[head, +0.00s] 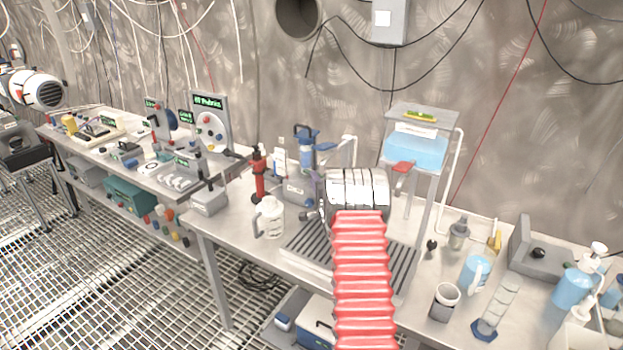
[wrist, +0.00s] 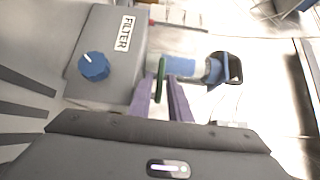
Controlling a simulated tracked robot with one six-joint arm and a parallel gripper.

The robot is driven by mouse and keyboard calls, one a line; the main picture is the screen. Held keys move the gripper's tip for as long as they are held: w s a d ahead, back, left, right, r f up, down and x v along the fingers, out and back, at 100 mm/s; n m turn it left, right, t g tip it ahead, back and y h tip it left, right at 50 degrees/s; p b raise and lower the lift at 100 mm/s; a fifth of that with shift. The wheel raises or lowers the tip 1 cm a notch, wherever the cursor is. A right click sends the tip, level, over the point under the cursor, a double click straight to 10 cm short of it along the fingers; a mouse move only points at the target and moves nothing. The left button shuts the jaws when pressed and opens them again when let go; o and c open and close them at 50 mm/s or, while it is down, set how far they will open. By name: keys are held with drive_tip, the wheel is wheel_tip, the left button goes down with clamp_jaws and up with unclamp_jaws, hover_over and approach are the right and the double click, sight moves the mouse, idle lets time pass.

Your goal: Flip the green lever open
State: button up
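The green lever (wrist: 160,80) is a thin upright bar in the wrist view, beside a grey box (wrist: 112,88) labelled FILTER. A pale blue cylinder (wrist: 180,66) lies just behind it. My gripper (wrist: 159,80) has two purple fingers with a visible gap between their tips. The lever stands in this gap, close to the left finger; whether it touches is unclear. In the head view, my red and white arm reaches over the bench to the filter unit with its blue housing (head: 307,150). The lever cannot be made out there.
A blue knob (wrist: 93,66) sits on the box, left of the fingers. In the head view, a white jug (head: 269,218) and red pump (head: 258,177) stand left of my arm. A stand with a blue tank (head: 414,152) rises to the right.

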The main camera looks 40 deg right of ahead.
drive_tip(key=shift+x, duration=1.5)
clamp_jaws()
drive_tip(key=shift+f, duration=0.1)
